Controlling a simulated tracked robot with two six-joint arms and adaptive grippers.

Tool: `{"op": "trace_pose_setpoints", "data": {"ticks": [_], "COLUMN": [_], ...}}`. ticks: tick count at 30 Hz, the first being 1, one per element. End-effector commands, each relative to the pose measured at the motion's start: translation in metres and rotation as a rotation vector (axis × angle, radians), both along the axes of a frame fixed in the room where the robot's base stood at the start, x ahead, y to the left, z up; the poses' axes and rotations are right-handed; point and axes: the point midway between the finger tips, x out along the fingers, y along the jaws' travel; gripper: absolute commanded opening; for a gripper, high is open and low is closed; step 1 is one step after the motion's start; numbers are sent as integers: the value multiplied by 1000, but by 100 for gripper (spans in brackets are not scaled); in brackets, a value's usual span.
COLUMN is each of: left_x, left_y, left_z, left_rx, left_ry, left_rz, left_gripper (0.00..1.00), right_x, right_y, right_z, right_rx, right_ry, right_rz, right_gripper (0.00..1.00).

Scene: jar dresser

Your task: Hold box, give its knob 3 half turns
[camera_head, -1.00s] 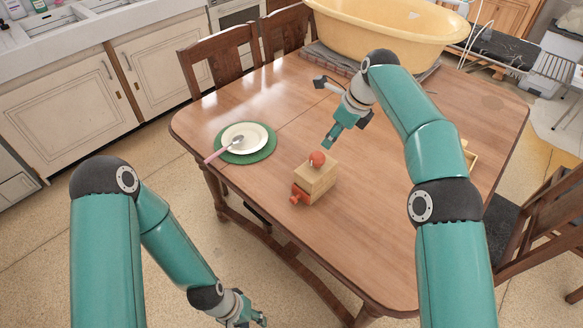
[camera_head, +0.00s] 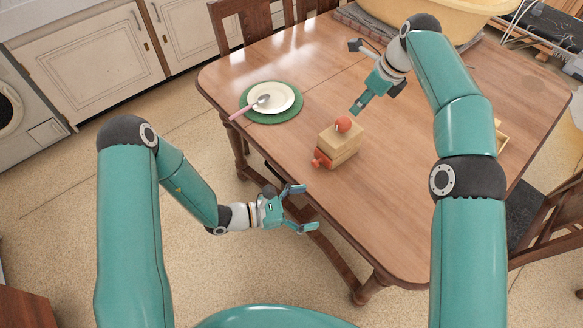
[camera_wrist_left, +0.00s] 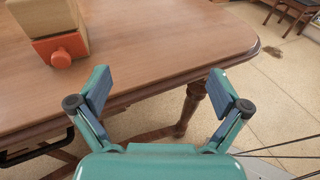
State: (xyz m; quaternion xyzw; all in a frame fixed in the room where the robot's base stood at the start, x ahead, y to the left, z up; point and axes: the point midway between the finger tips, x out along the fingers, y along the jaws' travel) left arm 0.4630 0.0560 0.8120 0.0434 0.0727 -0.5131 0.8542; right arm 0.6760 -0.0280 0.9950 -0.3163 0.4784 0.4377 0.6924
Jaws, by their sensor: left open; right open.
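The wooden box (camera_head: 341,149) stands on the table near its front edge. A round orange-red knob (camera_head: 343,124) sits on its top. An orange-red piece with a small stub (camera_head: 320,159) is on its front-left side. The box's lower part also shows in the left wrist view (camera_wrist_left: 43,19), with the orange piece (camera_wrist_left: 61,50) facing me. My left gripper (camera_head: 305,207) is open and empty, in front of the table edge and apart from the box. My right gripper (camera_head: 357,108) is open above the table, just behind and right of the knob, not touching it.
The wooden table (camera_head: 400,190) has clear room around the box. A white plate (camera_head: 283,97) with a spoon (camera_head: 250,106) lies on a green mat (camera_head: 270,119) to the left. A yellow tub (camera_head: 440,15) stands at the back. Chairs stand behind and to the right (camera_head: 545,215).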

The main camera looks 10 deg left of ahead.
Motion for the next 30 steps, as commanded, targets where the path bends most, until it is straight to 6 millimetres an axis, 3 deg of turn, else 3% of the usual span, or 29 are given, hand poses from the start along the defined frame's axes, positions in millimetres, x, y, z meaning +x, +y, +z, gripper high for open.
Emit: {"op": "trace_pose_setpoints", "data": {"ticks": [3,6,12,20,30], "left_x": [42,64,84,107,160], "left_y": [27,47,65,47,6], "left_z": [14,22,29,30,30], "left_rx": [-68,-104,-129,-131,-131], "left_ry": [-44,-76,-110,-115,-114], "left_rz": [197,315,419,420,419], "left_gripper": [100,100,100,100,100], "right_x": [0,0,0,0,0], "right_y": [0,0,0,0,-1], "right_z": [0,0,0,0,0], "right_rx": [0,0,0,0,0], "right_ry": [0,0,0,0,0], "right_rz": [0,0,0,0,-1], "right_gripper": [42,42,42,42,42]}}
